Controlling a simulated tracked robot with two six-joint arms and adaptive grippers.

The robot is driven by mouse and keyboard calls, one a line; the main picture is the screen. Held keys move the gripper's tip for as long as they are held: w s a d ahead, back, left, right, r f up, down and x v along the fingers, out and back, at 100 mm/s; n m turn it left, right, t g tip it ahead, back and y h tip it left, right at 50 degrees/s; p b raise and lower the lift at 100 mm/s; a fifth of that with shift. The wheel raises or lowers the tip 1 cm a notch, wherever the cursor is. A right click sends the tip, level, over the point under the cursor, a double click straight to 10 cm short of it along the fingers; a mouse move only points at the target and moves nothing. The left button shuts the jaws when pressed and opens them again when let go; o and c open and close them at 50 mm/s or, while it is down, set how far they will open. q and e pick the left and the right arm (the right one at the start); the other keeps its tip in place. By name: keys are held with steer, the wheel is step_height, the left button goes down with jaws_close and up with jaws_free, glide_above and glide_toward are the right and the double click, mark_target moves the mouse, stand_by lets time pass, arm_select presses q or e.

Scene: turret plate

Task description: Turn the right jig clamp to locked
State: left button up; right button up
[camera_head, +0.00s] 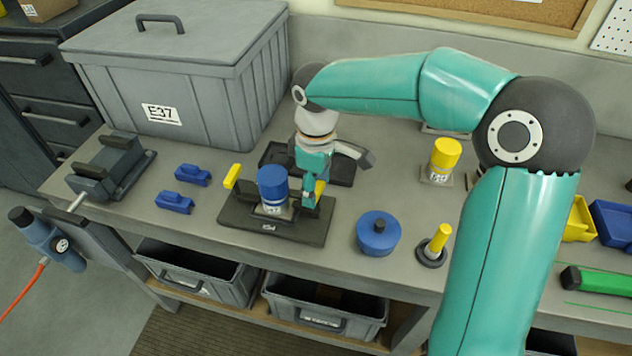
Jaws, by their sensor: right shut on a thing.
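The dark jig plate (229,219) lies on the grey bench. A blue-topped cylinder (272,182) with a light label stands upright at its middle. The left jig clamp (232,176) shows a yellow handle at the plate's left side. My right gripper (312,195) reaches down at the plate's right side and is shut on the right jig clamp (320,187). Only a small yellow part of that clamp shows; the gripper hides the rest, so its angle cannot be told. My left gripper is not in view.
A grey lidded bin (185,80) stands behind on the left, near a vise (108,168). Two blue blocks (174,202) lie left of the plate. A blue round pot (378,233), a yellow peg (440,237) and a yellow-topped cylinder (445,155) stand to the right.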

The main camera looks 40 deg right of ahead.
steer(key=shift+r+n, duration=0.1)
steer(key=shift+n, duration=0.7)
steer(key=shift+w, duration=0.1)
steer(key=o, duration=1.2)
steer(key=shift+c, duration=0.2)
step_height(320, 180, up, 12)
